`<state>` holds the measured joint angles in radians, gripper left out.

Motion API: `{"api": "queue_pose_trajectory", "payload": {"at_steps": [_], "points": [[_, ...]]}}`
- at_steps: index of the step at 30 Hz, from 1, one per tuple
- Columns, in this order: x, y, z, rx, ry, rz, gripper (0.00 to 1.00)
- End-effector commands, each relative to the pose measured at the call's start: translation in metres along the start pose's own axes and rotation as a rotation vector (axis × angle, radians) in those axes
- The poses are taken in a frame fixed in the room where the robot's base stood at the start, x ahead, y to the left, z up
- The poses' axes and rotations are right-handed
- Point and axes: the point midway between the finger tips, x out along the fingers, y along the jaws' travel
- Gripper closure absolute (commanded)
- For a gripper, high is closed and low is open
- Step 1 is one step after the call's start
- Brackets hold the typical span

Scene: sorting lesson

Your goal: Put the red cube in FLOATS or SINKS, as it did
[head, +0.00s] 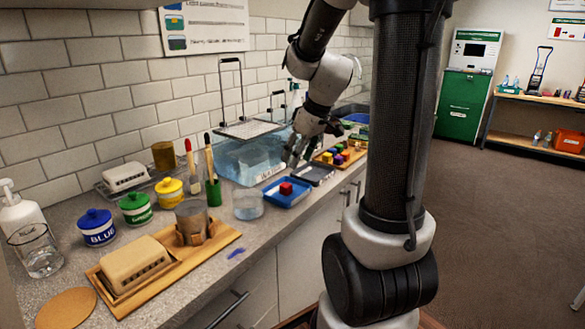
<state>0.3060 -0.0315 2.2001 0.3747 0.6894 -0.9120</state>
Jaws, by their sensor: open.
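The red cube (286,188) rests in a blue tray (297,199) on the counter. A dark grey tray (317,176) lies just behind it and looks empty. No FLOATS or SINKS lettering is readable on either tray. A clear tank of water (232,162) with a white label stands behind the trays, against the wall side. My gripper (291,161) is open and empty, pointing down above and behind the red cube, near the tank's right end. It is apart from the cube.
A wooden tray (326,161) with several coloured cubes lies farther back. A clear bowl of water (248,205) stands left of the blue tray. Blue (96,227), green (135,208) and yellow (170,191) jars and a loaf-shaped block (135,264) crowd the near counter.

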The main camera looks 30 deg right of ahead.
Motion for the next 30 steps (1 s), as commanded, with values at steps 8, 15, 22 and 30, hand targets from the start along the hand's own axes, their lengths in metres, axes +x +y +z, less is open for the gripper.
{"api": "queue_pose_trajectory", "payload": {"at_steps": [8, 15, 22, 30], "points": [[-0.047, -0.041, 0.015, 0.048, -0.008, 0.011, 0.52], [-0.104, -0.109, 0.079, 0.202, -0.026, 0.072, 0.52], [-0.120, -0.128, 0.121, 0.313, -0.018, 0.123, 0.52], [-0.121, -0.129, 0.125, 0.329, -0.019, 0.130, 0.52]]}}
